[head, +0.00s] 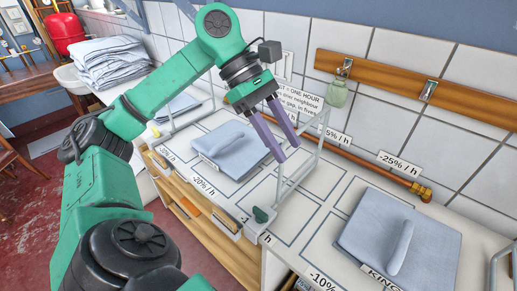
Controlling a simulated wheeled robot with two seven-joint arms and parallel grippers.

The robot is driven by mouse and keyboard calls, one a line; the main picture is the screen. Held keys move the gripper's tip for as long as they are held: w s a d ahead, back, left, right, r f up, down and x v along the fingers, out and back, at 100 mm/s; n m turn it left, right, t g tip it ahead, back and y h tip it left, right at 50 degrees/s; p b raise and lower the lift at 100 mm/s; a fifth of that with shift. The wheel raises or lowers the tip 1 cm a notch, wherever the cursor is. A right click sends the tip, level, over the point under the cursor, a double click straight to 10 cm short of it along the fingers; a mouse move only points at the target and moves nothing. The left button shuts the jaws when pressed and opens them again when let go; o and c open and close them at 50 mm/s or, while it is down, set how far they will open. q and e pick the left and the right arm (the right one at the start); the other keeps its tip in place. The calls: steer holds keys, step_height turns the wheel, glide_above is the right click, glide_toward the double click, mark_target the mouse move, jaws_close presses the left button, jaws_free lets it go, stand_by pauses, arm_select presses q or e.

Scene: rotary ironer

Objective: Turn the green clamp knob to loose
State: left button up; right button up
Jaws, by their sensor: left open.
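The dark green clamp knob (261,214) sits on a small pale block at the front edge of the white worktop, at the foot of a grey metal frame (294,178). Whether it is set tight or loose cannot be told at this size. My left gripper (288,152) is open and empty, with its two purple fingers pointing down. In the picture it is above and a little right of the knob, apart from it, and overlaps the upper part of the frame. My right gripper is not in view.
Folded blue-grey cloth (232,148) lies left of the frame, and another folded piece (398,238) lies to the right. A pale green object (337,93) hangs from a hook. Stacked linen (110,62) stands at the back left.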

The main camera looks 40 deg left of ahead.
mark_target(259, 210)
arm_select(q)
steer(key=s+a+f+g+y+b, duration=0.1)
steer(key=s+a+f+y+b, duration=0.25)
steer(key=a+f+b, duration=0.4)
steer(key=b+x, duration=0.8)
steer(key=x, duration=0.4)
steer(key=shift+s+f+b, duration=0.1)
steer(key=shift+b, duration=0.25)
steer(key=shift+d+f, duration=0.25)
steer(key=shift+f, duration=0.05)
jaws_close()
